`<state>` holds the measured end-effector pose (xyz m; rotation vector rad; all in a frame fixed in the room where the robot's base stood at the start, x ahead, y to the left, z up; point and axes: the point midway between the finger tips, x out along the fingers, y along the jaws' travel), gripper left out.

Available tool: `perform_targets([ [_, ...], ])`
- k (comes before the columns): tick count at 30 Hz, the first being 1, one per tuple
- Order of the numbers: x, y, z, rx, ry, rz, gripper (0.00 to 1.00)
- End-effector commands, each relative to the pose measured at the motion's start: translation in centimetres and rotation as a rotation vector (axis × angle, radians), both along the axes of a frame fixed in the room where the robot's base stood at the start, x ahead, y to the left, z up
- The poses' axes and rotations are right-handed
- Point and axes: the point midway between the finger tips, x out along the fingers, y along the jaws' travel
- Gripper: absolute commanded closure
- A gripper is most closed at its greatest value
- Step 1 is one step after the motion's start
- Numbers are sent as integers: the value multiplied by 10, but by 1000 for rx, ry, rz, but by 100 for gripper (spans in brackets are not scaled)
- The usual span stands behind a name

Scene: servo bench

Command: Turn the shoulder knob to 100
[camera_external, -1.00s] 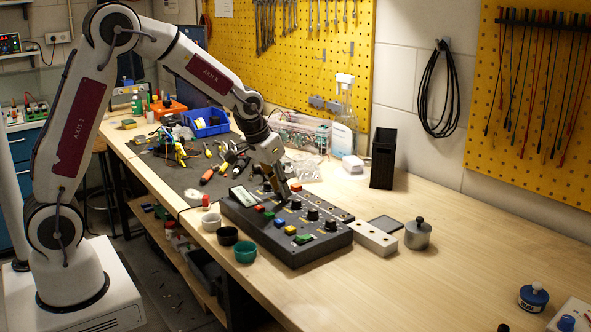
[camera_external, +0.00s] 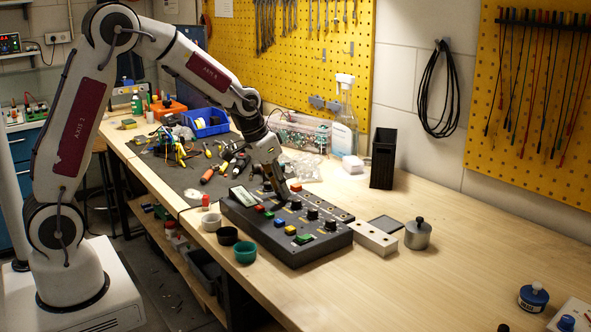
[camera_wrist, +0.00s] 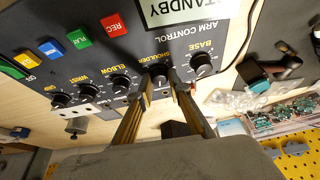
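The dark control panel (camera_external: 265,232) lies on the bench, with a row of black knobs. In the wrist view its labels read BASE, SHOULDER, ELBOW, WRIST and GRIP. The shoulder knob (camera_wrist: 160,73) sits between the base knob (camera_wrist: 201,64) and the elbow knob (camera_wrist: 121,84). My gripper (camera_wrist: 161,82) has its fingertips apart, one on each side of the shoulder knob; contact is not clear. In the external view my gripper (camera_external: 282,198) is low over the panel and hides the shoulder knob. The knob's scale reading is too small to make out.
Coloured buttons, including a red one (camera_wrist: 114,25), line the panel, beside a STANDBY display (camera_wrist: 188,8). Small cups, one of them green (camera_external: 245,252), stand at its front left. A metal pot (camera_external: 418,234) stands to the right.

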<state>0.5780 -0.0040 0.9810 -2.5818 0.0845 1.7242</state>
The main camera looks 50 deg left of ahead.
Motion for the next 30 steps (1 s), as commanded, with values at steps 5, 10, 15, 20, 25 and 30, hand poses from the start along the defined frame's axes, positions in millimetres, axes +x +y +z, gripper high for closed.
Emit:
perform_targets([
  [5,-1,0,-1,0,2,0,65],
  [10,0,0,0,0,1,0,65],
  [15,-1,0,1,0,0,0,65],
  [20,-3,0,7,0,-1,0,65],
  [25,-8,1,20,1,-2,0,65],
  [30,-15,1,39,1,-2,0,65],
])
